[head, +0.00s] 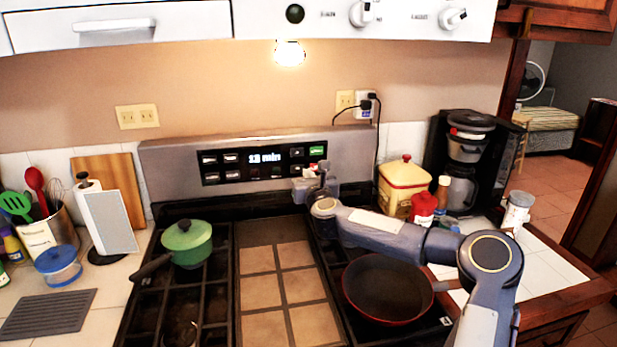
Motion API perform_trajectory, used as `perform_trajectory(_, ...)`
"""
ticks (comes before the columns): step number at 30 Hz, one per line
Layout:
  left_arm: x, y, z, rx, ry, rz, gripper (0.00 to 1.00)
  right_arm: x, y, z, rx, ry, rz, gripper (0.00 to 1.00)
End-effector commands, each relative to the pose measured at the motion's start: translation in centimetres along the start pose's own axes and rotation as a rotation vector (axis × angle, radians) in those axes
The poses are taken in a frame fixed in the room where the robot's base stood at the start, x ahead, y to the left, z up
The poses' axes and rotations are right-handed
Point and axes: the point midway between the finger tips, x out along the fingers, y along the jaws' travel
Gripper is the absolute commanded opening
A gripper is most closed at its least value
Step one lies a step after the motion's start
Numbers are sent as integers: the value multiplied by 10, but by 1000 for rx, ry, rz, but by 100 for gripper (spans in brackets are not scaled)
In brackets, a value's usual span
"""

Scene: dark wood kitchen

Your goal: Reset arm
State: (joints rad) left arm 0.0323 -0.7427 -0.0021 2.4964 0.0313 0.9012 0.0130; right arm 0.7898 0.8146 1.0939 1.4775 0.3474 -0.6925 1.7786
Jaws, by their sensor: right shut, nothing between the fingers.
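My right arm comes in from the lower right and reaches across the back right of the stove. My right gripper (316,179) is at the arm's far end, close in front of the stove's control panel (264,158). It looks shut, with nothing seen in it, though its fingers are small and partly hidden. My left gripper is not in view.
A black pan (388,287) with a red rim sits on the right burners beneath my arm. A green pot (187,243) stands on the left burners. A yellow canister (402,187), red jar (423,208) and coffee maker (462,150) stand behind my arm.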

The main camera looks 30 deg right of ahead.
Motion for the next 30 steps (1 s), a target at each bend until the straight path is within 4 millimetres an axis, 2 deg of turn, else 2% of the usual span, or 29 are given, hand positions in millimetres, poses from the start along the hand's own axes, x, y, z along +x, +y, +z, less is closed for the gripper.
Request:
perform_trajectory(12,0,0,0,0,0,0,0,0,1,0,-5,-1,4,0)
perform_trajectory(14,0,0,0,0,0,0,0,-3,8,4,-33,-4,22,0)
perform_trajectory(17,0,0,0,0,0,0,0,-16,36,16,-174,-20,105,0)
perform_trajectory(20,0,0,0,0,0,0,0,-50,86,31,-472,-52,265,0)
perform_trajectory(22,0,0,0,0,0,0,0,-88,122,34,-768,-81,407,0)
perform_trajectory(24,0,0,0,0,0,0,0,-130,142,28,-1067,-106,538,0)
perform_trajectory(26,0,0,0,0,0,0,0,-166,149,19,-1304,-124,640,0)
perform_trajectory(27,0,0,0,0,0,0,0,-190,148,12,-1455,-134,704,0)
perform_trajectory(29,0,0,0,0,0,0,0,-227,140,2,-1661,-146,798,0)
perform_trajectory(30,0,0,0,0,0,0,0,-252,131,-6,-1788,-154,861,0)
